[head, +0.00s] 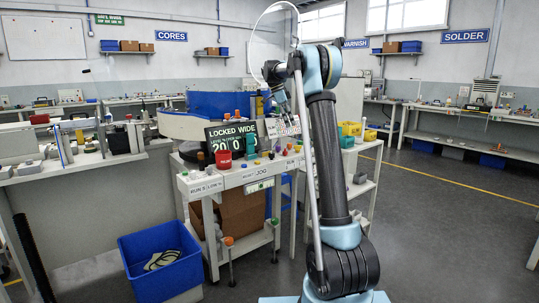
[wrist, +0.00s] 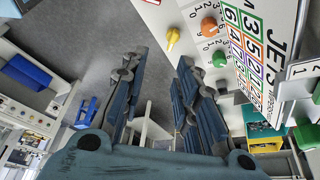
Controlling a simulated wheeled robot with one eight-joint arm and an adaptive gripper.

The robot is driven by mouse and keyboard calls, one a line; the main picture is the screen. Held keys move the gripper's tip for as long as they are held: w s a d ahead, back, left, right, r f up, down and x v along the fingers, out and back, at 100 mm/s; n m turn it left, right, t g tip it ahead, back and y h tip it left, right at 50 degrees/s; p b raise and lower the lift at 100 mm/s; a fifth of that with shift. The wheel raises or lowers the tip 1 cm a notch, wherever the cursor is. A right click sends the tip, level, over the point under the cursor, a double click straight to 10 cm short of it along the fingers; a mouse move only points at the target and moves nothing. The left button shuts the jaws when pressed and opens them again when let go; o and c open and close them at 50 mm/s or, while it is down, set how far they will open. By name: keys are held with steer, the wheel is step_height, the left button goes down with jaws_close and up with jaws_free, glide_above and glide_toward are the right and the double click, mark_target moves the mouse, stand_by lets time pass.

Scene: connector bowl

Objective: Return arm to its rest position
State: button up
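My arm (head: 327,155) stands upright in the head view, rising from the bottom of the picture to a bent joint near the top. My gripper (head: 278,92) hangs at the left of that joint, partly hidden by the arm, above the front of a cluttered work stand (head: 240,176). In the wrist view my gripper (wrist: 160,75) has its two blue-grey fingers apart. Nothing shows between them but floor and the stand's parts behind. The gripper is empty and touches nothing that I can see.
A blue bin (head: 162,262) sits on the floor at the left. A bench (head: 75,170) is behind it. Open grey floor (head: 450,220) lies at the right. A numbered panel (wrist: 245,60) fills the wrist view's upper right.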

steer(key=s+d+f+n+y, duration=0.1)
steer(key=s+d+n, duration=0.15)
steer(key=s, duration=0.75)
steer(key=s+d+f+n+t, duration=0.1)
steer(key=s+n, duration=0.3)
steer(key=s, duration=0.6)
steer(key=s+d+f+n+y, duration=0.1)
steer(key=s+d+f+n, duration=0.15)
steer(key=s, duration=0.85)
steer(key=s+a+f+n+t+y, duration=0.1)
steer(key=s+f+n, duration=0.9)
steer(key=s+f, duration=1.2)
steer(key=s+t+y, duration=0.1)
steer(key=s, duration=0.2)
steer(key=shift+a+f, duration=0.15)
steer(key=shift+a, duration=0.1)
steer(key=shift+w+f, duration=0.2)
steer(key=shift+w, duration=0.2)
